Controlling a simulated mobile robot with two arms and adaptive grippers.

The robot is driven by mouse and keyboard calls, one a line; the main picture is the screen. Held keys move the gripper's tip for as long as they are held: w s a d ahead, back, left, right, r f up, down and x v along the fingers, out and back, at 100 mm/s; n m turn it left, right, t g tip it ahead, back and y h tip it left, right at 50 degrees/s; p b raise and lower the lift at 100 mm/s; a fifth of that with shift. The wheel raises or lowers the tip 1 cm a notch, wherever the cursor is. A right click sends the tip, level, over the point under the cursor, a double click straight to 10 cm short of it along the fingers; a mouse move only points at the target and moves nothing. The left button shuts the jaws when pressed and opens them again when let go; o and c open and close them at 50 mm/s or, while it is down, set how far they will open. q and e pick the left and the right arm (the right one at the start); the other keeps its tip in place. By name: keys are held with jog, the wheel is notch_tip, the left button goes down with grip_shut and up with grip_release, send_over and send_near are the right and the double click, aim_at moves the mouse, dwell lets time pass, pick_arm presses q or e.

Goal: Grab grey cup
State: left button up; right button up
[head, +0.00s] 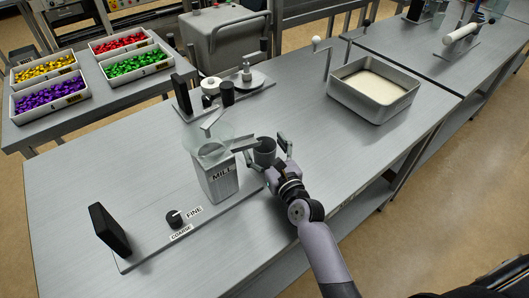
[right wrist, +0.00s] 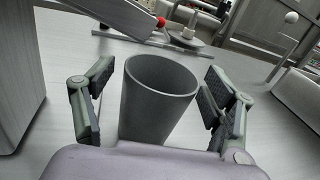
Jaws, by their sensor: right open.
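The grey cup (head: 265,153) stands upright under the spout of the mill (head: 219,180). In the right wrist view the empty-looking grey cup (right wrist: 157,98) is between the open fingers of my right gripper (right wrist: 155,108), with a gap visible on each side. In the head view my right gripper (head: 271,160) reaches in from the lower right around the cup. Its lower part is hidden by my gripper body in the right wrist view. My left gripper is not in view.
The mill's metal spout (head: 243,142) juts out close above the cup's left side. A grey tray (head: 374,90) of pale material stands at the right back. Bins of coloured pieces (head: 119,43) are at the left. The table's middle right is clear.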

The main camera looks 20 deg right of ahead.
jog(key=shift+c, duration=0.5)
jog(key=c, duration=1.2)
